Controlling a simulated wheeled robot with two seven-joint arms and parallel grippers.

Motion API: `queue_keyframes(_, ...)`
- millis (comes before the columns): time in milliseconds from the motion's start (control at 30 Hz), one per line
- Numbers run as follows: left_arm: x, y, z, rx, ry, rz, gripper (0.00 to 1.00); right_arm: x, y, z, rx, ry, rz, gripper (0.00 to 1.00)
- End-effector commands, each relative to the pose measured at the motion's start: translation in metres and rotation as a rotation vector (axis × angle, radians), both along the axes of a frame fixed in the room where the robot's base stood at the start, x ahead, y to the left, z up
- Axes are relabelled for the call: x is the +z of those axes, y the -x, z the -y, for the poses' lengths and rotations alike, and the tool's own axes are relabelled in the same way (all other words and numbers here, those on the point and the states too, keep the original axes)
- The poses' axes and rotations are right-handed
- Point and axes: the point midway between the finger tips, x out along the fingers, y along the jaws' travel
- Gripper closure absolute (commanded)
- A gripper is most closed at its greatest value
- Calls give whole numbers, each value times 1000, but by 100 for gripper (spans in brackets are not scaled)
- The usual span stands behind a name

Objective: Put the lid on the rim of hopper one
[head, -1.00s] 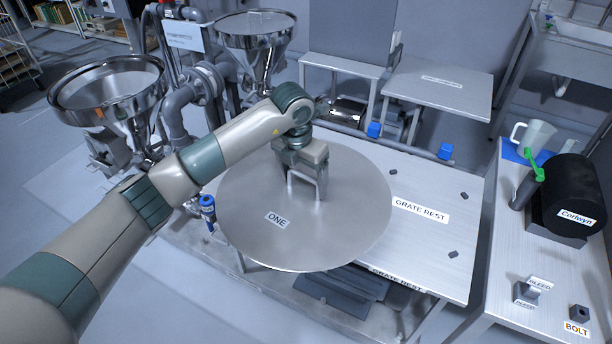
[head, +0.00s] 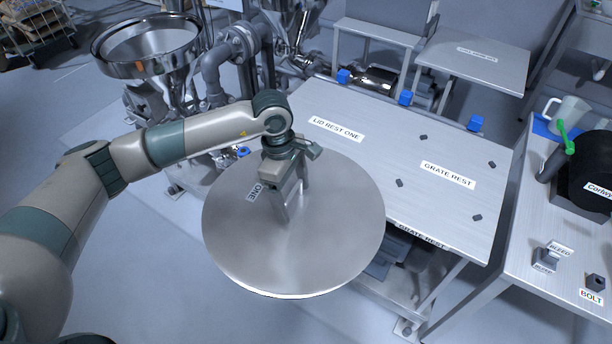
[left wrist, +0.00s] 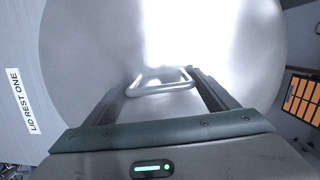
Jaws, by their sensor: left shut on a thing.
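The lid (head: 330,240) is a large round metal disc with a label ONE. My left gripper (head: 290,208) is shut on the lid's handle and holds the lid in the air in front of the table's left end. In the left wrist view the handle (left wrist: 160,82) sits between the fingers, with the lid (left wrist: 85,60) filling most of the picture. An open metal hopper (head: 150,45) with a wide rim stands at the back left, apart from the lid; no number shows on it. My right gripper is not in view.
The metal table (head: 375,165) has bare areas labelled LID REST ONE and GRATE REST, with blue blocks (head: 405,98) along its back. Pipes (head: 215,75) and a second hopper (head: 290,20) stand behind. A side bench (head: 560,215) at right holds a black drum.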

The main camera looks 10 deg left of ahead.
Motion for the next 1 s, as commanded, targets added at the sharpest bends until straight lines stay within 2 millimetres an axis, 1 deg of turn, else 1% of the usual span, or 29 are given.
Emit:
queue_keyframes(100, -6, 23, -11, -209, -1, 1, 72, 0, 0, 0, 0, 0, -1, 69)
queue_keyframes(400, -25, 81, -35, -760, 1, 1, 72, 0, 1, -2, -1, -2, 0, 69)
queue_keyframes(600, -35, 115, -49, -1100, 2, 1, 72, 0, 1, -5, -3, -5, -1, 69)
queue_keyframes(700, -38, 128, -54, -1231, 4, 2, 72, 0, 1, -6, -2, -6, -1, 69)
queue_keyframes(800, -40, 135, -58, -1307, 4, 3, 72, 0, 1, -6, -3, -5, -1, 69)
queue_keyframes(1000, -41, 139, -62, -1358, 1, 4, 72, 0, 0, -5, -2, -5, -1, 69)
